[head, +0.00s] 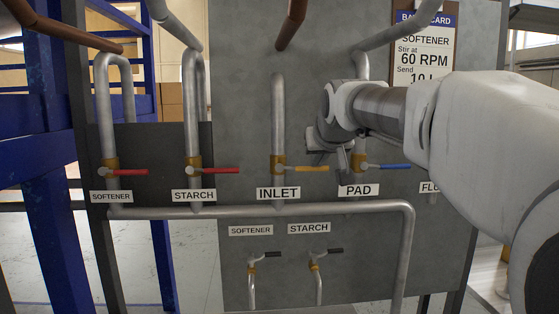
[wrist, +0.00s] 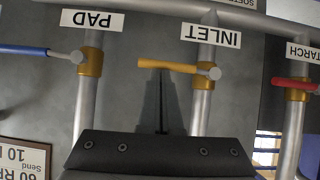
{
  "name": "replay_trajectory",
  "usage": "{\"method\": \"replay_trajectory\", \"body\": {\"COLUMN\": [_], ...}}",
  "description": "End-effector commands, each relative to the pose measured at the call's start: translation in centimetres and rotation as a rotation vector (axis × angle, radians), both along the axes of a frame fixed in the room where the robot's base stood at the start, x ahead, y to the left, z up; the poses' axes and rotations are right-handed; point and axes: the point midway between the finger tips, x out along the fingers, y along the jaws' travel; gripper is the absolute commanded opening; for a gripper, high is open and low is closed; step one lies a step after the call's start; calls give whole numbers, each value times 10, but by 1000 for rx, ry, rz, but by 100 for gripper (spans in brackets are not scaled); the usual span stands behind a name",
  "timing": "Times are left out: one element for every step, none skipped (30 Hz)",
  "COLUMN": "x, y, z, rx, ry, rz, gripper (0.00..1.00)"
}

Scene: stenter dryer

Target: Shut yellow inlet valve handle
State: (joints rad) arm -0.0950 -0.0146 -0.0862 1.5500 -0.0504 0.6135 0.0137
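The yellow inlet valve handle (head: 310,169) sticks out level to the right from its brass valve body (head: 278,165), across the upright pipe above the INLET label (head: 278,193). In the upside-down wrist view the yellow handle (wrist: 165,66) points left from the valve. My gripper (head: 343,165) is in front of the panel, just right of the handle's free end in the head view. In the wrist view my gripper's dark fingers (wrist: 161,78) are together with nothing between them, their tips by the handle's free end. I cannot tell whether they touch it.
A blue handle (head: 395,166) over the PAD label (head: 358,191) is close on the right. Red handles (head: 220,170) (head: 130,172) are on the left. A horizontal pipe (head: 240,211) runs below, with two small black-handled taps under it. A blue frame (head: 55,180) stands at far left.

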Motion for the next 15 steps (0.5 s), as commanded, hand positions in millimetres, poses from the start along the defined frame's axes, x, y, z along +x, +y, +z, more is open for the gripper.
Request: {"method": "replay_trajectory", "body": {"x": [0,0,0,0,0,0,0,0,0,0,0,0,0,0,0], "y": [-1,-1,-1,-1,-1,-1,-1,-1,-1,-1,-1,-1,-1,-1,-1], "z": [-7,-6,-7,-7,-8,-8,-9,-9,-9,-8,-7,-4,-1,2,8], "rx": [-1,-1,-1,-1,-1,-1,-2,-2,-2,-2,-2,-2,-3,-2,-3], "ry": [14,15,16,17,18,19,20,21,22,22,22,22,22,21,19], "rz": [-1,-1,-1,-1,-1,-1,-1,-1,-1,-1,-1,-1,-1,-1,-1], "gripper": [0,0,0,0,0,0,0,0,0,0,0,0,0,0,0]}}
